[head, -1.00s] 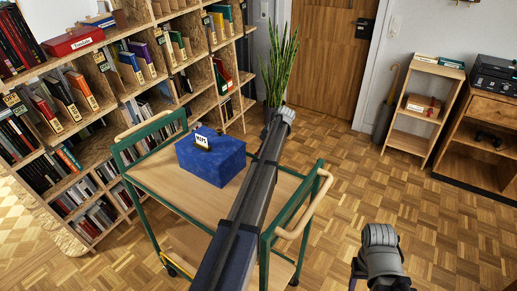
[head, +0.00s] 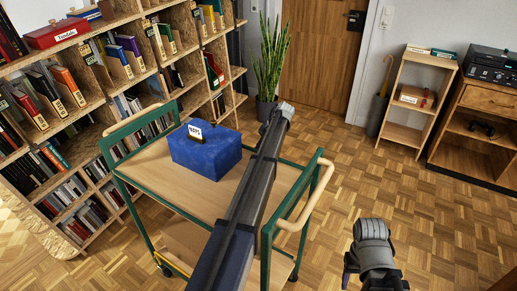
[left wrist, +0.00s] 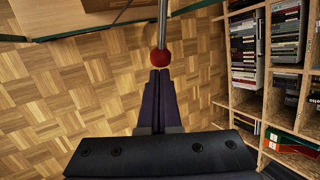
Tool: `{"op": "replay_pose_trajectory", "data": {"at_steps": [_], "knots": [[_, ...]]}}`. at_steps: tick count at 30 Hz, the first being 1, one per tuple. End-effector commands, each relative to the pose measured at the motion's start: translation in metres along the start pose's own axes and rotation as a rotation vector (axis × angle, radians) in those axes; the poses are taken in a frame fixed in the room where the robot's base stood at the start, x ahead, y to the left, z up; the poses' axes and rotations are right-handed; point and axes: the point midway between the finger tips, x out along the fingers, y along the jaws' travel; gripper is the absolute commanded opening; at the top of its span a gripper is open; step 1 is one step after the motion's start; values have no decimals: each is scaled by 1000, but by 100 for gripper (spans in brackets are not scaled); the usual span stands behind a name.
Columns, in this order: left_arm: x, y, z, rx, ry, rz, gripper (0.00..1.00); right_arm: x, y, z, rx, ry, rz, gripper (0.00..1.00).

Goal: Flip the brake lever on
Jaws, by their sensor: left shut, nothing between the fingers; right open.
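The brake lever shows in the left wrist view as a thin metal rod with a red ball knob (left wrist: 161,61), hanging in from the top edge. My left gripper (left wrist: 159,76) is shut and empty, its fingertips right at the knob; I cannot tell whether they touch it. In the head view the lever is not visible. The trolley (head: 190,200) has a green frame and wooden shelves, and my dark arm crosses in front of it. My right gripper (head: 350,264) is low at the right of the head view, open and clear of the trolley, only partly seen.
A blue box (head: 205,155) sits on the trolley top. A bookshelf (head: 110,105) stands along the left, close to the trolley. A plant (head: 270,70), a door (head: 322,50), a small shelf (head: 408,134) and a cabinet (head: 480,150) are behind. Parquet floor at right is free.

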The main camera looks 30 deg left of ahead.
Motion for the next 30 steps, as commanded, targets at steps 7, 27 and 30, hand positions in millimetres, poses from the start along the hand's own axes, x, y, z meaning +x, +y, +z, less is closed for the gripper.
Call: {"op": "replay_pose_trajectory", "data": {"at_steps": [7,27,30], "knots": [[7,4,-1,0,1,0,0,8,-1,0,0,0,0,57],[6,3,-1,0,1,0,0,7,-1,0,0,0,0,57],[1,3,-1,0,1,0,0,3,0,0,0,0,0,57]]}}
